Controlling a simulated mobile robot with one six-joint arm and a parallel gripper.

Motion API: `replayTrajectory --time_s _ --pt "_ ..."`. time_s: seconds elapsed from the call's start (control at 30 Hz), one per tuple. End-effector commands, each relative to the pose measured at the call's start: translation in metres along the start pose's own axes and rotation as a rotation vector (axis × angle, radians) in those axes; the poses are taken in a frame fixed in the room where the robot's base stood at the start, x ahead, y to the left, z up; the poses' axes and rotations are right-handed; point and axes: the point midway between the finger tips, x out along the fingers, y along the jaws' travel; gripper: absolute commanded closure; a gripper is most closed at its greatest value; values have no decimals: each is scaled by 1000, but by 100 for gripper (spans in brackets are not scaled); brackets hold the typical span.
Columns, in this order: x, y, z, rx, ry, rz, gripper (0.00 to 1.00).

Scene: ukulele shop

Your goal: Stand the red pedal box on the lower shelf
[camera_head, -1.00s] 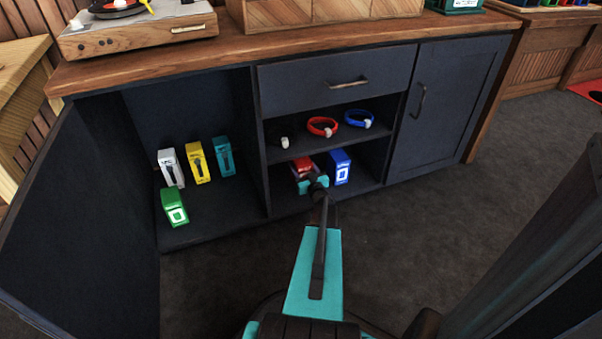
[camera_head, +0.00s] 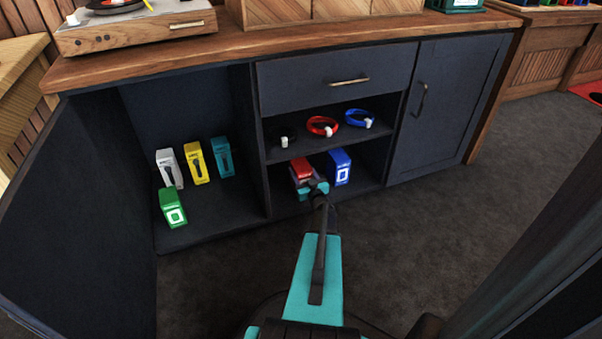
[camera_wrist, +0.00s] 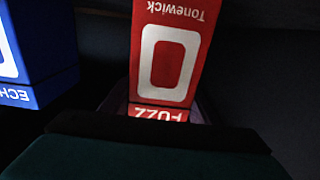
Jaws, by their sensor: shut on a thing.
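The red pedal box (camera_head: 301,167) is in the lower compartment of the middle cabinet section, left of a blue box. In the wrist view the red box (camera_wrist: 172,58) shows a white block shape and the words "Tonewick" and "FUZZ", upside down. My gripper (camera_head: 305,183) reaches into the compartment and is shut on the red box. The box looks upright; whether its base touches the lower shelf (camera_head: 292,204) is hidden behind my gripper.
Coiled red (camera_head: 323,126), blue and black straps lie on the shelf above. White, yellow, teal and green boxes stand in the left compartment. The door at right (camera_head: 440,110) is closed.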

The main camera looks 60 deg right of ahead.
Motion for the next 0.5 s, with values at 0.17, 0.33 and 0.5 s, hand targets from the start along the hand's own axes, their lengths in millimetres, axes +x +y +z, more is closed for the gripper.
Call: replayTrajectory --time_s 0.17,0.33,0.5 --pt "0 -1 1 1 2 -2 81" --pt "0 -1 3 0 0 -1 29" --pt "0 -1 2 0 0 -1 27"
